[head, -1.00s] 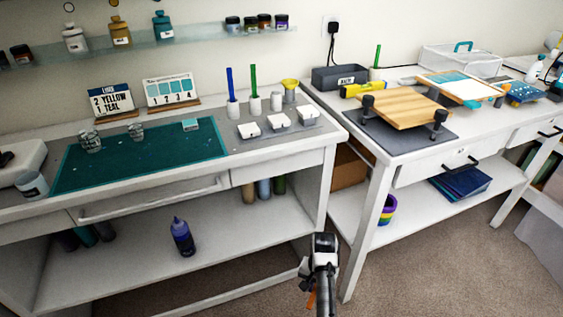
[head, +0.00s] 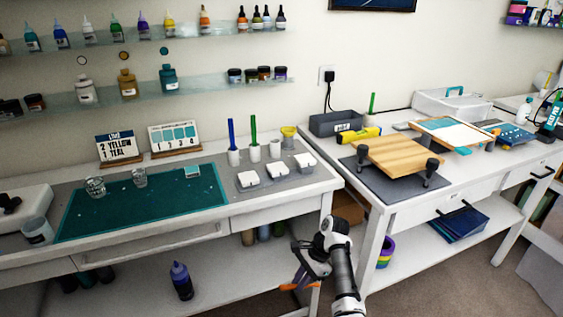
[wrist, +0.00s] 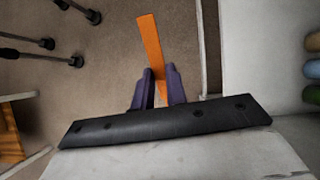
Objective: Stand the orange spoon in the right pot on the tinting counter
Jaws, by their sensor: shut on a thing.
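My gripper (head: 301,274) is shut on the orange spoon (head: 290,286), in front of the gap between the two counters and below their tops. In the wrist view the orange spoon (wrist: 151,46) shows as a flat strip between the purple fingers (wrist: 158,90), over the carpet. On the left counter, with the teal mat, three white pots stand in a row. The left pot (head: 233,157) holds a blue stick, the middle pot (head: 254,154) holds a green stick, and the right pot (head: 275,149) shows nothing standing in it.
A yellow funnel (head: 289,132) stands just behind the right pot. White lidded blocks (head: 276,170) sit in front of the pots. Two glass cups (head: 95,186) are on the teal mat (head: 130,210). The right counter holds a wooden board (head: 400,157) on a stand.

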